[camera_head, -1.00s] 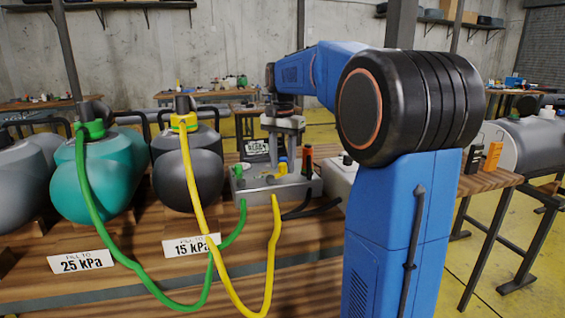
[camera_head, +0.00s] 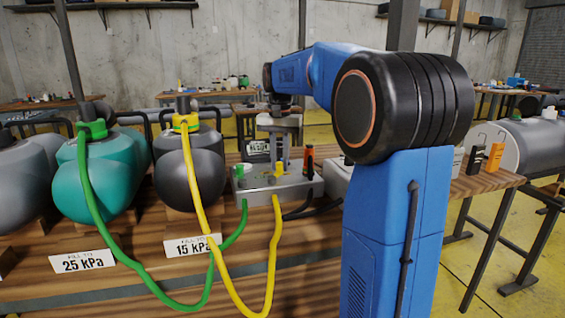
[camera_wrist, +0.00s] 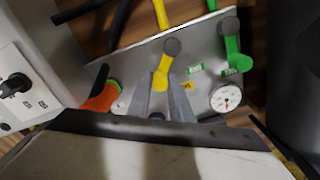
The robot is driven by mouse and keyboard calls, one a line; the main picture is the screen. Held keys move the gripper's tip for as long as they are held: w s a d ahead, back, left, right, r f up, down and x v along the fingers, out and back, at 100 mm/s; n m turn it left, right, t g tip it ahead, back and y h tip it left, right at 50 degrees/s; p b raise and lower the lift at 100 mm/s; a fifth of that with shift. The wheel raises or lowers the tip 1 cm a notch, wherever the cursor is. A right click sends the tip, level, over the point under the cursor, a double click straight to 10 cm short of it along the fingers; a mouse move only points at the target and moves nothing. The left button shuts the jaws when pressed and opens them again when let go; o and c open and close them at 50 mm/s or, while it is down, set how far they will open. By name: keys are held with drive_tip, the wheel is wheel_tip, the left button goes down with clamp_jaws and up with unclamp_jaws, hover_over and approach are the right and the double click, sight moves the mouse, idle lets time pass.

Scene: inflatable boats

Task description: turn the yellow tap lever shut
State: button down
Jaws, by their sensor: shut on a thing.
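The yellow tap lever (camera_wrist: 162,72) stands on the grey manifold (camera_wrist: 204,52), with a dark round cap at its upper end in the wrist view. My gripper (camera_wrist: 160,90) is shut on the lower part of this lever, one finger on each side. In the head view the yellow lever (camera_head: 280,169) shows on top of the manifold (camera_head: 262,184), and my gripper (camera_head: 280,158) reaches down to it from above. A yellow hose (camera_head: 272,245) runs from the manifold to the dark grey boat (camera_head: 190,182). The fingertips are partly hidden in the head view.
A green lever (camera_wrist: 238,61) and a round gauge (camera_wrist: 226,97) lie right of the yellow lever; an orange lever (camera_wrist: 101,98) lies close on its left. A green hose (camera_head: 92,200) links to the teal boat (camera_head: 75,190). A 15 kPa sign (camera_head: 192,245) stands in front.

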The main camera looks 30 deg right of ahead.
drive_tip(key=n, duration=0.1)
drive_tip(key=w+a+n, duration=0.1)
drive_tip(key=n, duration=0.2)
drive_tip(key=shift+w+a+n, duration=0.25)
drive_tip(key=shift+n, duration=0.05)
drive_tip(key=shift+w+a+n, duration=0.2)
drive_tip(key=shift+a+n, duration=0.2)
drive_tip(key=shift+n, duration=0.55)
drive_tip(key=shift+w+a+n, duration=0.15)
drive_tip(key=shift+a+n, duration=0.2)
drive_tip(key=shift+n, duration=0.6)
drive_tip(key=c, duration=1.6)
unclamp_jaws()
drive_tip(key=shift+r, duration=0.1)
wheel_tip(320, 180, up, 17)
drive_tip(key=shift+r, duration=0.1)
